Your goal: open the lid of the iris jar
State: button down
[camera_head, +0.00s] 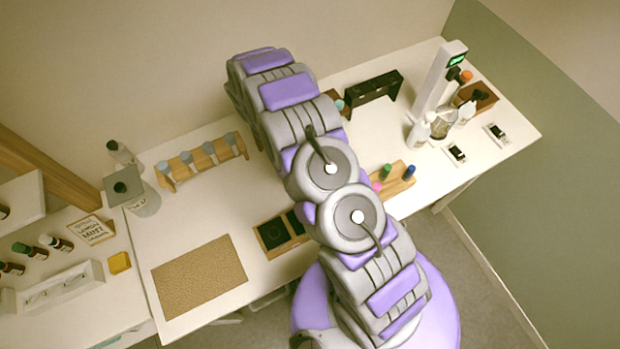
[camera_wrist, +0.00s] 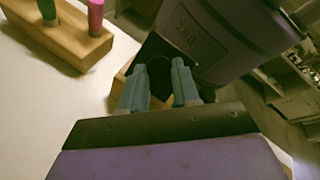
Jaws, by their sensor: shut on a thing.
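My gripper (camera_wrist: 160,92) shows in the wrist view with its two blue-grey fingers a little apart, shut on a dark thing between them. That thing looks black with a curved edge and lies over a wooden tray (camera_wrist: 118,88). I cannot read a label there, so I cannot tell whether it is the iris jar's lid. In the head view my arm hides the gripper. A wooden tray (camera_head: 276,252) with black squares, partly covered by my arm, stands near the table's front edge. No iris name is readable in either view.
A wooden rack with pink, green and blue tops (camera_head: 396,182) stands right of my arm; it also shows in the wrist view (camera_wrist: 68,38). A bottle rack (camera_head: 203,163), cork mat (camera_head: 198,277) and grey canister (camera_head: 145,203) are at left. Clear bottles (camera_head: 420,133) stand at right.

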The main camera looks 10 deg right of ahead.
dwell(0.4)
jog(key=c, duration=0.8)
grip_release()
jog(key=shift+d, duration=0.15)
